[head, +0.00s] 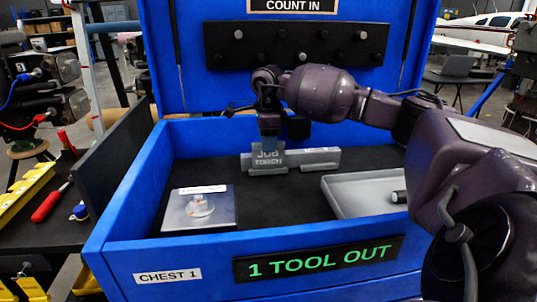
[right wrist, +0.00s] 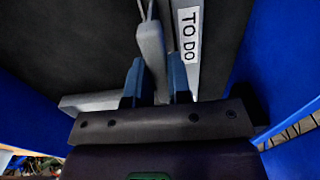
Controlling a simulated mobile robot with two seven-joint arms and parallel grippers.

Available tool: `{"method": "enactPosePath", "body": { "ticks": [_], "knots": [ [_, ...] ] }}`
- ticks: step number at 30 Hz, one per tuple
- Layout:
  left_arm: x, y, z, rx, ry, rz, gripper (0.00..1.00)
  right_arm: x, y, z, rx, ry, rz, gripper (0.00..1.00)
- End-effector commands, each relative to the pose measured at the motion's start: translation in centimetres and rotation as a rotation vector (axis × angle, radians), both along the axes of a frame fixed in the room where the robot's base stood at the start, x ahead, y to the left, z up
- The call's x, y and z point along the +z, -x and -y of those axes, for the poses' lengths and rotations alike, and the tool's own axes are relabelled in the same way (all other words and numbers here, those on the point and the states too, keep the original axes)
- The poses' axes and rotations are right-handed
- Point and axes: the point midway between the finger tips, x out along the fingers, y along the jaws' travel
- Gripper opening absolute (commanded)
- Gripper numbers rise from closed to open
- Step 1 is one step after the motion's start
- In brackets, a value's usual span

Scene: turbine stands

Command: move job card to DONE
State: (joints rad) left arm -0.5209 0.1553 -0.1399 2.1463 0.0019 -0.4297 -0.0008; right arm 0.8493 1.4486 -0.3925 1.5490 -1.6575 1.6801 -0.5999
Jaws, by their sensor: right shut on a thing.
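The job card (head: 267,158), a small grey plate lettered JOB TORCH, stands upright in the blue drawer, in front of or at the left part of a grey rail (head: 322,158). My right gripper (head: 270,136) points down from above and is shut on the card. In the right wrist view the grey card (right wrist: 151,50) is between the blue fingers (right wrist: 154,85). A TO DO label (right wrist: 189,36) lies just right of it. I cannot tell whether the card still touches the rail. No DONE lettering is readable. My left gripper is not in view.
A light plate (head: 178,215) with a small fitting lies at the drawer's left. A grey tray (head: 345,203) with a black cylinder is at right, partly behind my arm. The drawer's blue walls (head: 130,205) enclose them. A black pegged panel (head: 296,45) rises behind. The drawer's middle floor is clear.

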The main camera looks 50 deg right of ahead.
Motion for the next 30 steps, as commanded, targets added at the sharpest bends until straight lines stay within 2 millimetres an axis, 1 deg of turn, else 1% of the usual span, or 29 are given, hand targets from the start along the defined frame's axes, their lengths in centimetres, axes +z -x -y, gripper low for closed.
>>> {"method": "enactPosePath", "body": {
  "ticks": [8,26,30],
  "knots": [
    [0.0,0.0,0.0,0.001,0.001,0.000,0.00,0.1,0.0,0.0,0.000,-0.001,-0.001,0.00],
    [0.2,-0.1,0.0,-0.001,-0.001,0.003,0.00,1.3,0.0,0.0,0.000,0.000,0.000,0.00],
    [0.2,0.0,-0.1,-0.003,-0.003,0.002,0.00,1.2,0.0,0.0,0.000,-0.001,-0.001,0.00]
  ]
}}
